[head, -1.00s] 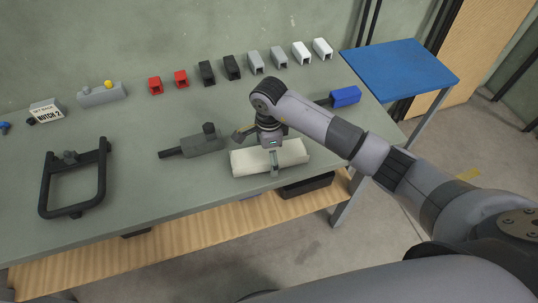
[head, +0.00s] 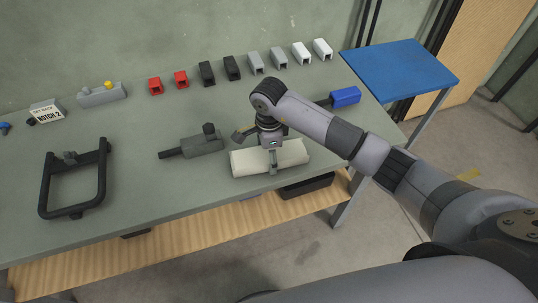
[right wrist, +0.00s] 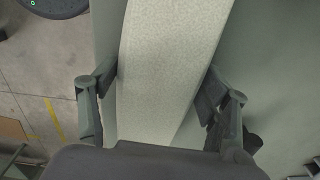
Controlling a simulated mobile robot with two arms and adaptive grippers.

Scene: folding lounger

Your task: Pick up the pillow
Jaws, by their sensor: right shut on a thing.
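The pillow (head: 291,157) is a cream, oblong cushion lying near the front edge of the green-grey table in the head view. My right gripper (head: 271,160) comes down over it from above, with one finger showing on its near side. In the right wrist view the pillow (right wrist: 165,70) runs between the two fingers of my right gripper (right wrist: 158,95). The fingers are shut on the pillow's two long sides. In the head view the pillow appears to rest at table level. My left gripper is not seen.
A grey block with a dark rod (head: 200,146) lies just left of the pillow. A black frame (head: 75,180) is at the left. Red (head: 155,86), black, grey and white brackets line the back. A blue side table (head: 400,68) stands at the right.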

